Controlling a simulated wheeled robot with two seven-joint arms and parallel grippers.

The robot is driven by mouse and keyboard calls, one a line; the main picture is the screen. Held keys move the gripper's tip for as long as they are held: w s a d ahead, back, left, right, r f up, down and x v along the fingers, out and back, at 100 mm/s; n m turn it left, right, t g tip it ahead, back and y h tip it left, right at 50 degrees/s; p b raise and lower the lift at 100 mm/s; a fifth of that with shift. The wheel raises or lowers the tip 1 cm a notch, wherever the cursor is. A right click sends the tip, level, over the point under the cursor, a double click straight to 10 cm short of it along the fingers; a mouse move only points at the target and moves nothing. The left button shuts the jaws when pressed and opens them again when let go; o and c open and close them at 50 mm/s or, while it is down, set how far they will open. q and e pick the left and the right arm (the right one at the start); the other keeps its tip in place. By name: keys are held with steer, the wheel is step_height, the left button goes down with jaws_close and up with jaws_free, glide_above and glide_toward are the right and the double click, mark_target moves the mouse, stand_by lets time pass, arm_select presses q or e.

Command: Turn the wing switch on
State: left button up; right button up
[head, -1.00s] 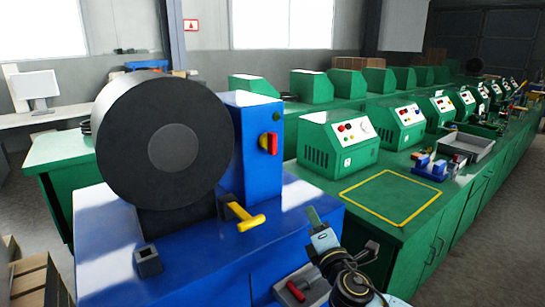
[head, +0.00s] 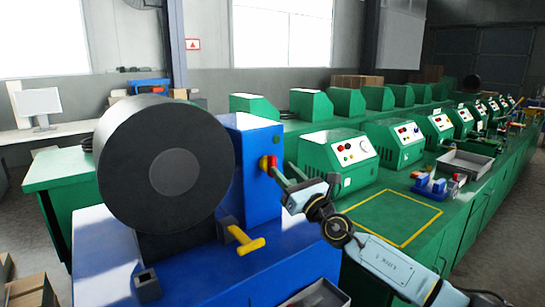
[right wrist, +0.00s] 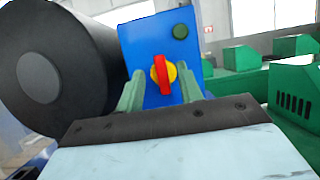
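The wing switch is a red handle on a yellow round base (right wrist: 162,75). It sits on the side face of a blue upright box (head: 252,165), below a green button (right wrist: 180,31). In the right wrist view the red handle stands close to upright. My right gripper (head: 276,172) is in front of the switch. Its two green fingers (right wrist: 165,90) are apart, one on each side of the switch, with a gap to the handle on both sides. In the head view the gripper partly covers the switch. My left gripper is in neither view.
A big black drum (head: 165,165) stands left of the blue box. A yellow lever (head: 245,240) sticks out below the switch. A green bench (head: 375,190) with green boxes (head: 338,158) and a grey tray (head: 466,163) runs to the right.

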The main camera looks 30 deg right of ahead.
mark_target(275, 161)
steer(key=shift+x, duration=3.15)
steer(key=shift+f, duration=0.1)
jaws_close()
